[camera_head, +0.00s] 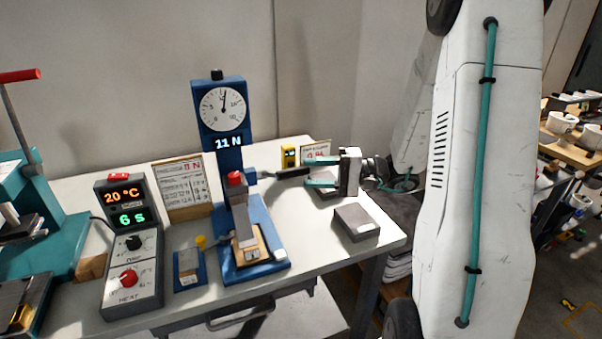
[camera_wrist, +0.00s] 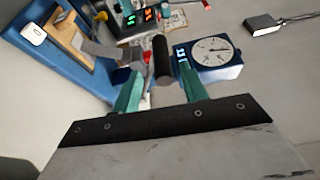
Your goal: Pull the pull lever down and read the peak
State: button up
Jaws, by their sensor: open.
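The blue pull tester (camera_head: 231,160) stands on the table in the head view, with a round white dial (camera_head: 222,108) and a lit display (camera_head: 229,142) reading 11 N. Its pull lever (camera_head: 290,172) is a black handle sticking out to the right, roughly level. My gripper (camera_head: 307,172) is open at the lever's outer end, one teal finger above and one below in the head view. In the wrist view the black lever (camera_wrist: 162,60) lies between the spread fingers (camera_wrist: 160,85); contact cannot be told. The dial also shows in the wrist view (camera_wrist: 211,50).
A controller (camera_head: 130,245) showing 20 °C and 6 s stands left of the tester, with a note board (camera_head: 182,188) behind. A grey block (camera_head: 356,222) lies at the table's right, below my gripper. A small blue holder (camera_head: 189,270) sits in front.

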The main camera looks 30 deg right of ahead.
jog(key=shift+v, duration=1.55)
jog(key=shift+f, duration=0.1)
jog(key=s+a+g+h, duration=0.5)
jog(key=s+a+g, duration=0.4)
jog(key=s+g, duration=0.3)
jog(key=s+a+r+n+t+h, duration=0.3)
jog(key=s+r+n+h, duration=0.4)
jog(key=s+h, duration=0.3)
jog(key=shift+a+r+t, duration=0.4)
jog(key=shift+a+r, duration=0.2)
jog(key=shift+a, duration=0.05)
